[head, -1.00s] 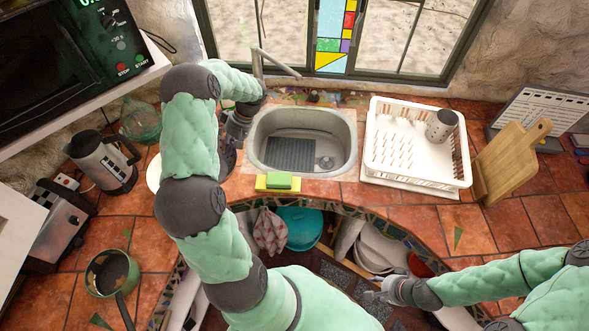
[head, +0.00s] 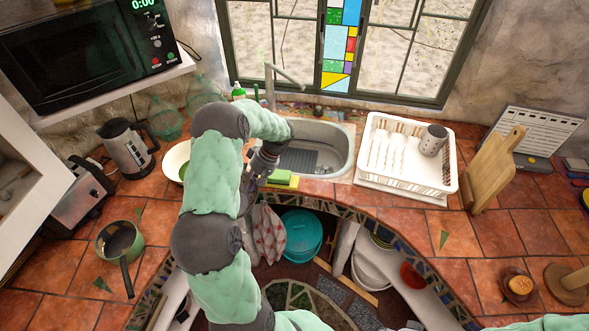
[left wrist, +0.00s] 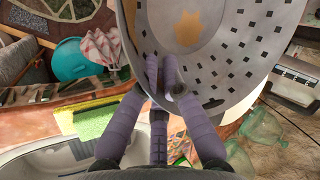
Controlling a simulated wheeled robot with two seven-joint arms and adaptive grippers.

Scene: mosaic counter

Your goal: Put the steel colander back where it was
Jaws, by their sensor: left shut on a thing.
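The steel colander (left wrist: 235,50) fills the upper right of the left wrist view. It is a grey metal bowl with rows of square holes and an orange-brown patch inside. My left gripper (left wrist: 165,85) is shut on its rim. In the head view my left gripper (head: 262,165) is by the left front of the sink, and my arm hides most or all of the colander there. My right gripper is not in view.
The sink (head: 340,155) has a green sponge (head: 280,176) at its front edge. A white dish rack (head: 400,185) stands right of it. Below the counter are a teal pot (head: 302,235), a checked cloth (head: 268,238) and stacked plates (head: 370,268). A green saucepan (head: 120,240) sits left.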

